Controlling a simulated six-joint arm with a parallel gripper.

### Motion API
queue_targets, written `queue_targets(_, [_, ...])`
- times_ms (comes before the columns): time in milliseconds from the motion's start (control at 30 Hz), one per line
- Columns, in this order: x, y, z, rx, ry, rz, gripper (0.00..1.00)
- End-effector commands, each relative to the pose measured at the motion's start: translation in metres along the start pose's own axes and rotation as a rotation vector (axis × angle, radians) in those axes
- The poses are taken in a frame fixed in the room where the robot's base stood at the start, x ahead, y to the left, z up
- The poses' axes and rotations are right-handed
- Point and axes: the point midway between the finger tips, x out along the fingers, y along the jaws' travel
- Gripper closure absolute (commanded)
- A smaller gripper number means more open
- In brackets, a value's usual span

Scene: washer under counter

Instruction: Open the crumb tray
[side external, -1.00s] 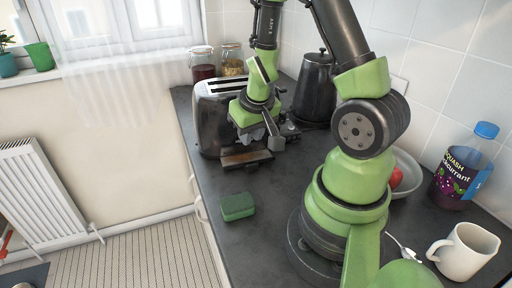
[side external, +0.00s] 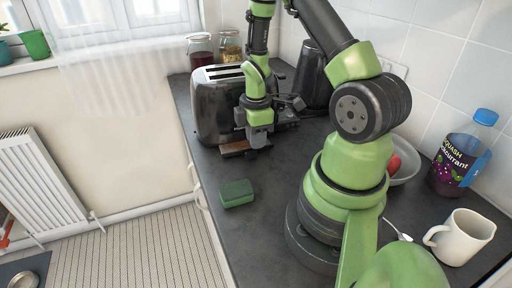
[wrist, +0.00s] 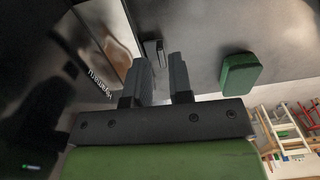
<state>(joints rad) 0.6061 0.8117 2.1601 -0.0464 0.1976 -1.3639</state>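The dark metal toaster (side external: 215,115) stands on the counter, and its lettered side shows at the left of the wrist view (wrist: 85,75). A flat brownish piece, apparently the crumb tray (side external: 235,148), shows low at the toaster's near end; my gripper partly hides it. My gripper (side external: 259,142) points down beside this end, close to the tray. In the wrist view my gripper (wrist: 163,75) has its two fingers apart, with a visible gap and nothing clearly held. A small dark-and-grey piece (wrist: 160,52) shows just past the fingertips. Contact with the tray cannot be told.
A green sponge (side external: 237,193) lies on the counter in front of the toaster, and also shows in the wrist view (wrist: 240,72). A dark kettle (side external: 314,75) and jars (side external: 230,46) stand behind. A bowl, bottle (side external: 460,155) and mug (side external: 462,238) are at the right.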

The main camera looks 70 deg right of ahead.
Motion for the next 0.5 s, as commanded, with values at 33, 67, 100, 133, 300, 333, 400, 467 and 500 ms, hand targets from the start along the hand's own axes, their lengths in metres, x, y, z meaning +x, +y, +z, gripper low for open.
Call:
queue_targets(33, [0.009,-0.001,0.0,0.0,-0.001,-0.005,0.8])
queue_targets(67, [0.013,-0.001,0.0,0.0,-0.001,-0.005,0.8])
queue_targets(100, [0.018,-0.001,0.0,0.0,-0.001,-0.003,0.8])
queue_targets(133, [0.021,-0.001,0.0,0.001,-0.001,-0.003,0.8])
queue_targets(300, [0.033,0.0,0.0,0.001,0.0,0.0,0.8])
queue_targets(333, [0.034,0.0,0.0,0.001,0.0,0.0,0.8])
queue_targets(400, [0.035,0.0,0.0,0.001,0.001,0.001,0.8])
queue_targets(467, [0.035,0.0,0.0,0.001,0.001,0.001,0.8])
queue_targets(500, [0.035,0.0,0.0,0.001,0.001,0.001,0.8])
